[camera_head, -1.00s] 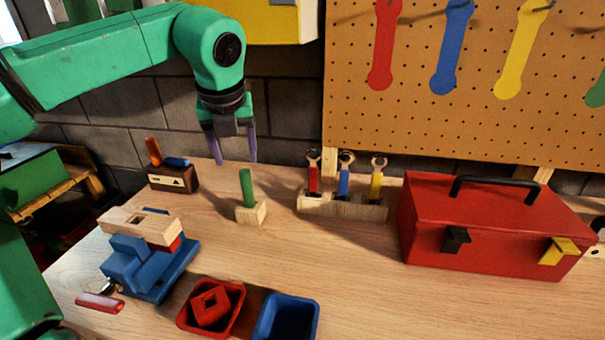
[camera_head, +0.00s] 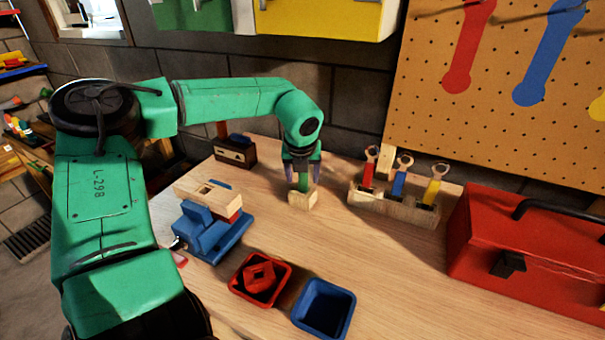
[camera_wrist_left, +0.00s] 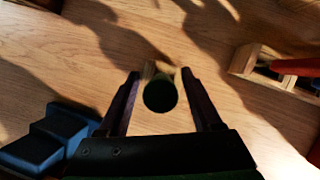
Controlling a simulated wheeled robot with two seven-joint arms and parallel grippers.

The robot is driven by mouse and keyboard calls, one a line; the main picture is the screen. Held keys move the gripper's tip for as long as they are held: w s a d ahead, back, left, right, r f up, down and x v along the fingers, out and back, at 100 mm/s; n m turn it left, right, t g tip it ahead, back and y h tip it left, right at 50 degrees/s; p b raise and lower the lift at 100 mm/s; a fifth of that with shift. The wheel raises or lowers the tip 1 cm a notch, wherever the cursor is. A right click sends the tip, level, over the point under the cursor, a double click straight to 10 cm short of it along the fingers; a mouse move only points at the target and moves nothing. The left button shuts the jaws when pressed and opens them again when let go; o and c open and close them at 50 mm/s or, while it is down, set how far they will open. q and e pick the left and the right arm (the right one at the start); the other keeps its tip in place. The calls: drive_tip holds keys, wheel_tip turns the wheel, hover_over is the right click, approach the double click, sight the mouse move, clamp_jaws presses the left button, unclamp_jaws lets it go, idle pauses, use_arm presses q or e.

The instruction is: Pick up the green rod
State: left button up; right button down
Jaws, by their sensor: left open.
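The green rod (camera_head: 303,181) stands upright in a small pale wooden block (camera_head: 303,200) on the workbench. My left gripper (camera_head: 302,174) is open, pointing down, with its fingers on either side of the rod's upper part. In the left wrist view the dark round end of the rod (camera_wrist_left: 160,95) shows between the two fingertips (camera_wrist_left: 158,80), with a gap on each side. Part of the wooden block (camera_wrist_left: 150,70) shows behind it. My right gripper is not in view.
A blue vise (camera_head: 212,235), a red bin (camera_head: 260,295) and a blue bin (camera_head: 323,308) are nearer. A dark wooden block (camera_head: 235,152) stands behind left.

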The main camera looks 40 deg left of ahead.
use_arm(q)
drive_tip(key=shift+d, duration=0.1)
clamp_jaws()
drive_tip(key=shift+r, duration=0.1)
